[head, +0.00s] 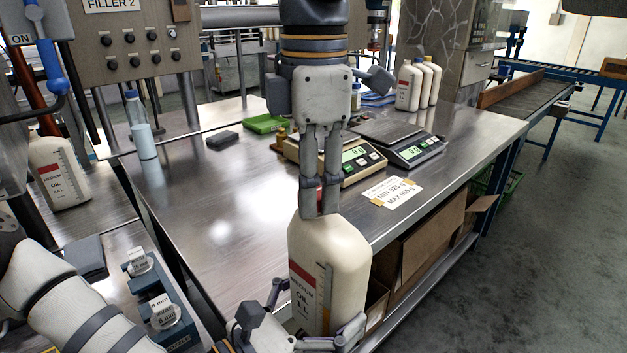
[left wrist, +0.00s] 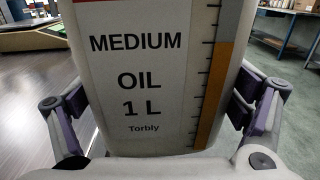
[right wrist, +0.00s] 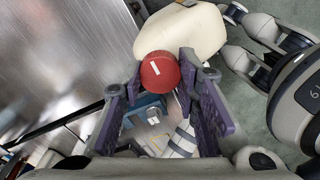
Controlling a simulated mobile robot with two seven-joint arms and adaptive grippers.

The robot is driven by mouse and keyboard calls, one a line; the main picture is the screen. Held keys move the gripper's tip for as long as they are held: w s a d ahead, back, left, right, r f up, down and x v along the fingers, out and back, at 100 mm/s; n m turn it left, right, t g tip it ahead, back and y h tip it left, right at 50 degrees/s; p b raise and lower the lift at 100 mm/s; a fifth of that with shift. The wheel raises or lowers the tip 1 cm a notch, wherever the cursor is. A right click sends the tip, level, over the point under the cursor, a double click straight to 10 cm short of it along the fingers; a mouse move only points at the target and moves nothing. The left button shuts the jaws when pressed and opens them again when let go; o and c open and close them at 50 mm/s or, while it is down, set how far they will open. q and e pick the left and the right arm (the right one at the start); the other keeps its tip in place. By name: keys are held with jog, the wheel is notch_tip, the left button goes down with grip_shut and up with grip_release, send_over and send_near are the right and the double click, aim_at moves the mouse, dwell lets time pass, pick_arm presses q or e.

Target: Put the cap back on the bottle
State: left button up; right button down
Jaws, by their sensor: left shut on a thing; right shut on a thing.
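The bottle (head: 340,262) is a cream container with a red-banded "MEDIUM OIL 1 L" label. It stands roughly upright over the front edge of the table. My left gripper (head: 316,318) is shut around its lower body; its label fills the left wrist view (left wrist: 145,80). My right gripper (head: 319,205) comes down from above with its fingertips at the top of the bottle. In the right wrist view it is shut on the red cap (right wrist: 160,72), which overlaps the edge of the bottle (right wrist: 185,32). The neck is hidden, so I cannot tell whether the cap sits on it.
The steel table (head: 225,225) carries two scales, the nearer one (head: 345,160) just behind my right gripper. A limits card (head: 391,191) lies beside it. Other white bottles (head: 408,85) stand at the back. Cardboard boxes (head: 420,240) fill the shelf below. A filler panel (head: 130,42) is at left.

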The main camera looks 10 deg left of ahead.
jog(key=m, duration=0.6)
jog(key=shift+m, duration=0.3)
jog(key=m, duration=1)
jog(key=shift+m, duration=0.3)
jog(key=c, duration=1.2)
grip_release()
jog(key=shift+r, duration=0.1)
notch_tip(320, 180, up, 4)
jog(key=shift+r, duration=0.15)
jog(key=shift+c, duration=0.4)
